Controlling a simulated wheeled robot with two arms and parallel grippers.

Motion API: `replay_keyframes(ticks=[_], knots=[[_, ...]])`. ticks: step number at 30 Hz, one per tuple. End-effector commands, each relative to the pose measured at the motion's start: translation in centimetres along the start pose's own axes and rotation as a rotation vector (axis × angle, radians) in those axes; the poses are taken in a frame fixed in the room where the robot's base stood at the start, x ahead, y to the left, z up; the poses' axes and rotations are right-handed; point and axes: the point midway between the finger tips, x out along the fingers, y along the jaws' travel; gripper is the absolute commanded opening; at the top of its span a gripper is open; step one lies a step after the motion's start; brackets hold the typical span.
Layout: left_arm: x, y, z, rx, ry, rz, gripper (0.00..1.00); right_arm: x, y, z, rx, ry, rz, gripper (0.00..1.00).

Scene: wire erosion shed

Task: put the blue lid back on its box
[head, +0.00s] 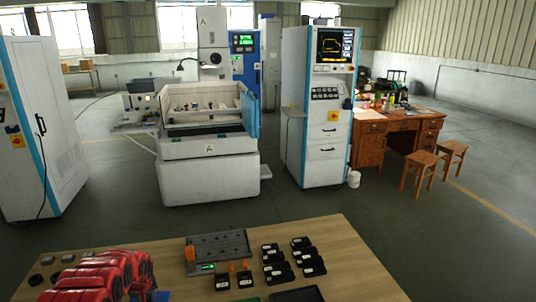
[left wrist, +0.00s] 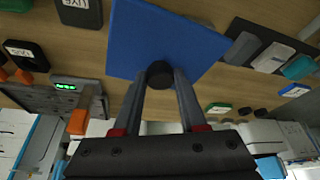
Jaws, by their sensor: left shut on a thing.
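The blue lid (left wrist: 165,38) is a flat square plate with a round black knob (left wrist: 160,72). My left gripper (left wrist: 160,78) is shut on that knob in the left wrist view, and the lid hangs at its fingertips, tilted in the picture. I cannot make out the lid's box in either view. My right gripper is in neither view.
The wooden table (head: 350,280) carries a grey tray (head: 220,245), several black labelled blocks (head: 275,257), small orange pieces (head: 246,264) and a dark tray (head: 297,295) at the front edge. The table's right part is clear. Machines stand beyond it.

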Motion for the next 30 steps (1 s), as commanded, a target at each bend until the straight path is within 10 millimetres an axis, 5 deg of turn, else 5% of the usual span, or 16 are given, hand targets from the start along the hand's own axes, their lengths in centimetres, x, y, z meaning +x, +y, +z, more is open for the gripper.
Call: replay_keyframes(ticks=[15,30], knots=[[-0.2,7.5,-1.1,0.210,0.002,0.090,0.00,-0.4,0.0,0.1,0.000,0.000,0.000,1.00],[-1.2,11.5,-1.2,0.315,0.000,0.129,0.00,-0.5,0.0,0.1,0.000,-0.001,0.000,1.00]])
